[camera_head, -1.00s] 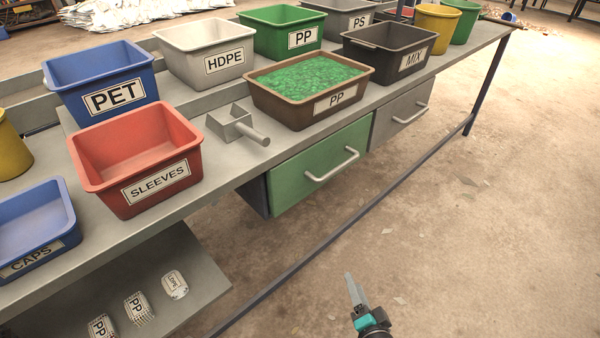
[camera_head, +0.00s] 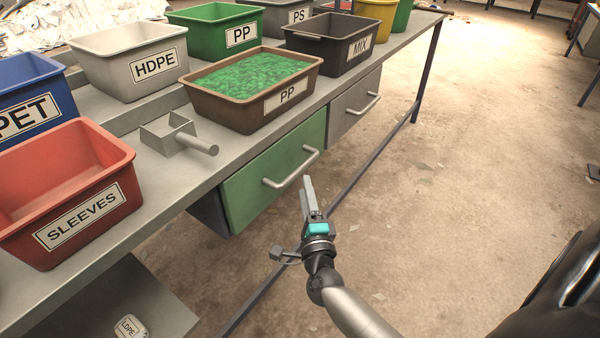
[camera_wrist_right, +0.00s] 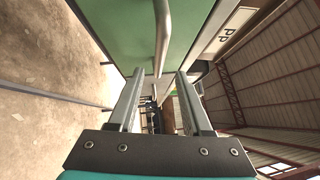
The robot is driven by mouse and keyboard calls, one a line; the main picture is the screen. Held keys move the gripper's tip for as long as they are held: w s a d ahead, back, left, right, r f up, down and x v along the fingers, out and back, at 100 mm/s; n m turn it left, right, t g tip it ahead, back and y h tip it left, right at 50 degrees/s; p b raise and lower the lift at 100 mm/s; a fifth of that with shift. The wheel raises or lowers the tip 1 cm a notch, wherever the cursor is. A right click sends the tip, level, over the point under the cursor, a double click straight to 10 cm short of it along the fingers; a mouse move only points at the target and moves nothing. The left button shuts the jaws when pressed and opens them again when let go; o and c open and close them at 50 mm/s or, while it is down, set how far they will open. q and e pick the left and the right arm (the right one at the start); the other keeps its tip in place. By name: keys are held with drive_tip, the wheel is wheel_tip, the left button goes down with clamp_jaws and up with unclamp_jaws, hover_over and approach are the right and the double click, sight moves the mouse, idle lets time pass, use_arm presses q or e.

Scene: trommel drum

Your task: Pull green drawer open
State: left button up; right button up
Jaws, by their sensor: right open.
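The green drawer (camera_head: 262,180) is under the bench and looks shut, its front in line with the grey drawer beside it. Its pale bar handle (camera_head: 292,170) runs across the front. My right gripper (camera_head: 307,183) is in front of the handle's right part, apparently just short of it. In the right wrist view the two fingers (camera_wrist_right: 159,95) are spread with nothing between them, and the handle (camera_wrist_right: 162,38) lies ahead of the fingertips against the green front (camera_wrist_right: 125,30). My left gripper does not show.
A grey drawer (camera_head: 353,106) sits to the right. On the bench stand a brown PP bin (camera_head: 240,112) of green flakes, a metal scoop (camera_head: 178,138) and a red SLEEVES bin (camera_head: 75,200). A low rail (camera_head: 375,168) runs below.

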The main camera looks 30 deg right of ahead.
sight(301, 167)
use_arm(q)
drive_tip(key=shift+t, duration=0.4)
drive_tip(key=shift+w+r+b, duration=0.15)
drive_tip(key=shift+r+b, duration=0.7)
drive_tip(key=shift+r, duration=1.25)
use_arm(e)
drive_tip(key=shift+x, duration=3.7)
clamp_jaws()
drive_tip(key=shift+s, duration=0.1)
